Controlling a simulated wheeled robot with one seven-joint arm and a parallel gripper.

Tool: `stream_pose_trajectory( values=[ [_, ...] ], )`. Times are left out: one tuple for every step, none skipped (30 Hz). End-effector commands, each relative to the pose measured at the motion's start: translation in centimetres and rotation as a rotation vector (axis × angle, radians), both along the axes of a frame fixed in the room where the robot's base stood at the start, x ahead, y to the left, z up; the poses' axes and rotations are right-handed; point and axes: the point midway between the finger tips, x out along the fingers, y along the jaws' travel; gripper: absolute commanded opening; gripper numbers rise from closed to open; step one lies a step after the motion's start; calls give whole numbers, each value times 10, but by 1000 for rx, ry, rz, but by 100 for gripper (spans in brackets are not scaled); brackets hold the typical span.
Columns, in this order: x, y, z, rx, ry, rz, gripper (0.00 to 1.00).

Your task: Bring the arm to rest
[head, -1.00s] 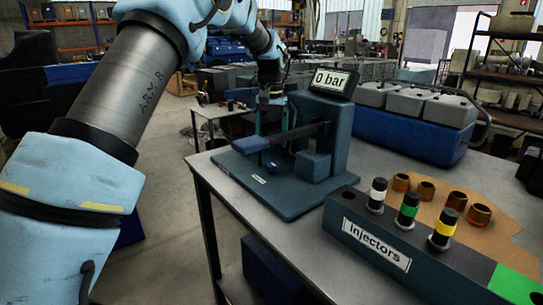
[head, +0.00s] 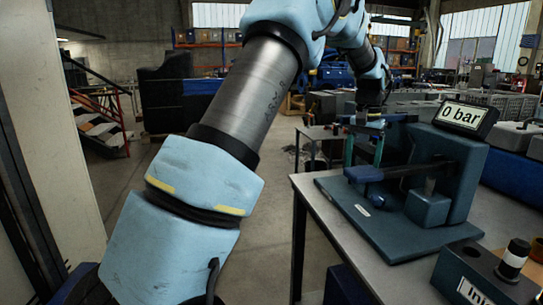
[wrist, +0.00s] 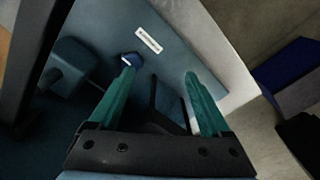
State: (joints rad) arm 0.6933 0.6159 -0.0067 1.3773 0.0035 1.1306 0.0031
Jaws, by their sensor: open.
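My gripper (head: 364,160) hangs fingers down from my pale blue arm in the head view, over the left side of the test stand (head: 395,215). Its two green fingers are apart, with nothing between them; they also show in the wrist view (wrist: 160,78). The stand's lever has a blue end (head: 364,174) close to the fingers in the head view. In the wrist view this blue end (wrist: 131,59) lies near the left fingertip; I cannot tell whether they touch. The display (head: 465,117) reads 0 bar.
The stand sits on a grey table (head: 304,182) whose left edge runs below my gripper. The injector rack (head: 475,290) with a white-banded injector (head: 514,256) is at the lower right, partly cut off. Open floor (head: 270,215) lies left of the table.

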Motion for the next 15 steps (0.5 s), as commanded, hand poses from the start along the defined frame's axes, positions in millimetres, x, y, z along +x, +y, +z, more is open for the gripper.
stream_pose_trajectory(
  values=[
    [4, 35, -1, -3, -4, 50, 82],
    [4, 54, -3, -7, -9, 78, 82],
    [3, 80, -6, -11, -15, 115, 82],
    [1, 100, -9, -16, -20, 144, 82],
    [-2, 119, -12, -18, -25, 172, 82],
    [-7, 144, -15, -24, -32, 209, 82],
    [-13, 163, -19, -27, -38, 237, 82],
    [-19, 182, -22, -29, -42, 265, 82],
    [-29, 205, -26, -34, -50, 302, 82],
    [-38, 223, -30, -36, -55, 331, 82],
    [-47, 240, -33, -38, -61, 358, 82],
    [-61, 261, -39, -40, -68, 395, 82],
    [-72, 275, -42, -42, -74, 421, 82],
    [-83, 288, -46, -44, -79, 445, 82],
    [-97, 304, -50, -46, -86, 476, 82]
  ],
)
